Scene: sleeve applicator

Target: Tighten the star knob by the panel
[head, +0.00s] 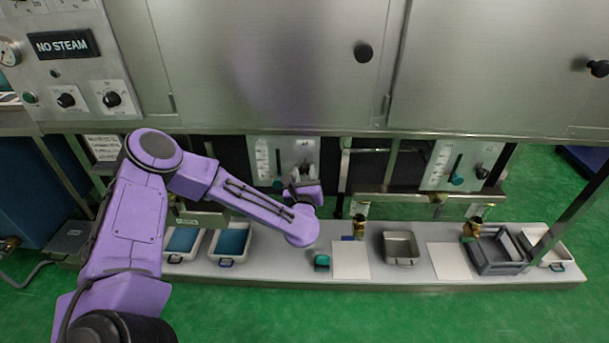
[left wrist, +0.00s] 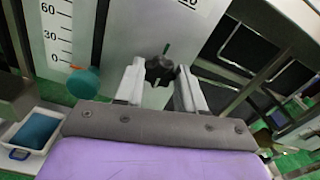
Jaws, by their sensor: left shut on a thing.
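The black star knob (left wrist: 161,70) stands on the pale panel (left wrist: 135,35), which carries a printed scale with 60, 30 and 0. My left gripper (left wrist: 160,84) has one finger on each side of the knob and is shut on it. In the head view my left gripper (head: 308,177) is at the lower right of the left white panel (head: 264,158), below the steel cabinet. My wrist hides part of the knob there. A teal round knob (left wrist: 84,83) sits at the scale, left of my fingers. My right gripper is not in view.
A second white panel (head: 443,160) with its own dark knob (head: 482,173) is further right. A pale shelf (head: 300,262) below holds white trays with blue inside, a steel pan (head: 401,248) and a grey crate (head: 497,252). Pipes and a rail run beside the left panel.

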